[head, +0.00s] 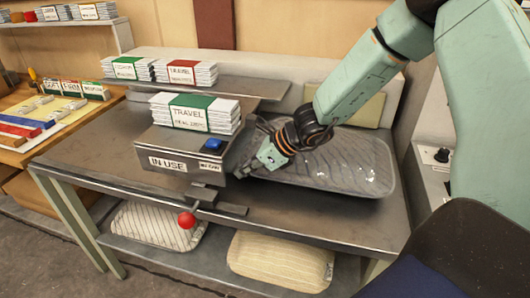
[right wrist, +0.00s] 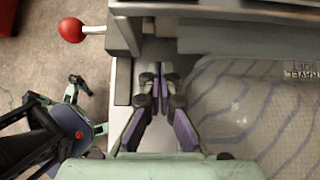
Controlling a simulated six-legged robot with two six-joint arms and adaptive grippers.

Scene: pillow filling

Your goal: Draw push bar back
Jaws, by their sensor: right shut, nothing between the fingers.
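The push bar is a thin rod (head: 194,207) with a red ball knob (head: 187,220), sticking out at the front of the metal filling machine (head: 160,150). The red knob also shows at the top left of the right wrist view (right wrist: 71,30), with its short rod beside it. My right gripper (head: 243,171) is shut and empty, low beside the machine's right side, between it and a bagged striped pillow (head: 345,160). In the right wrist view the closed fingers (right wrist: 155,78) point at a narrow gap by the machine, apart from the knob. My left gripper does not show in the head view.
Bundles of white packets (head: 195,112) labelled TRAVEL lie on the machine, by a blue button (head: 212,146). The grey tabletop (head: 90,155) left of the machine is mostly clear.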

